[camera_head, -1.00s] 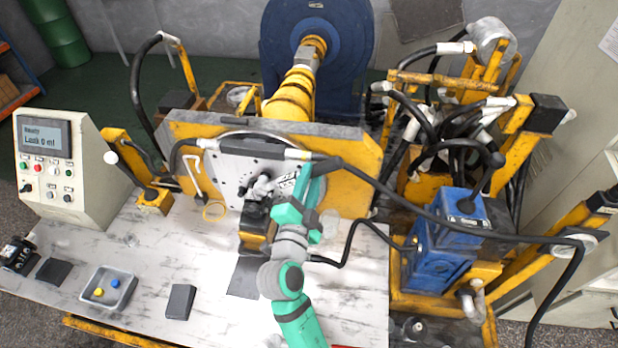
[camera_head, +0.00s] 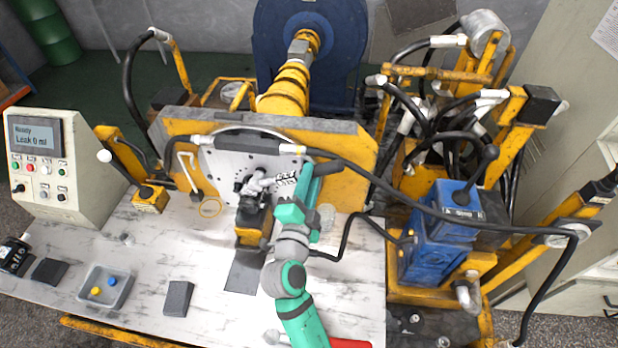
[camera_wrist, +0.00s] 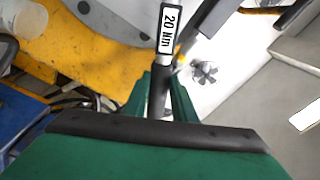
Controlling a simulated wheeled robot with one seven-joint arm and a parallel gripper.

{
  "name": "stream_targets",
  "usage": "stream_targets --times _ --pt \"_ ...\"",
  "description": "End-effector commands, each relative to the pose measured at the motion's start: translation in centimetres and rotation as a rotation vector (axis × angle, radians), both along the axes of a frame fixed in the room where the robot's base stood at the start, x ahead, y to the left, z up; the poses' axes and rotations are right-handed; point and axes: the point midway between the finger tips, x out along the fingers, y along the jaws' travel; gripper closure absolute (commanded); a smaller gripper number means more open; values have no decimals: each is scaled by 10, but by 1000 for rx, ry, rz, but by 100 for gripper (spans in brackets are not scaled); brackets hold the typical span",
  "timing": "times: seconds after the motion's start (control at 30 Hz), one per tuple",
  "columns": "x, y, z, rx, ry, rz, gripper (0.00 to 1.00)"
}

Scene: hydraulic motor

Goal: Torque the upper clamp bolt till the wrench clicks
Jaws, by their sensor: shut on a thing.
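My gripper (camera_head: 303,185) is in front of the round grey plate (camera_head: 222,160) of the yellow stand. In the wrist view my gripper (camera_wrist: 160,92) is shut on the dark handle of the torque wrench (camera_wrist: 168,38), which carries a "20 Nm" label. The motor sits above a yellow block. The upper clamp bolt is too small or hidden, so I cannot tell whether the wrench is seated on it.
The control box (camera_head: 85,185) at left reads "Ready, Leak 0 ml". A grey tray (camera_head: 122,297) and a dark block (camera_head: 178,298) lie on the bench (camera_head: 150,260).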

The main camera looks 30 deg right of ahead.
Motion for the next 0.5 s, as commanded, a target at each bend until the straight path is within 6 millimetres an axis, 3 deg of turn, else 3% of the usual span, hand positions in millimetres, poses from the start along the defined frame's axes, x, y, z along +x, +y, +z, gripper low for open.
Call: stream_targets --times 0.03,0.5 --pt "-2 -7 -1 -3 4 -15 100" --pt "-4 -10 -11 43 -28 -15 100"
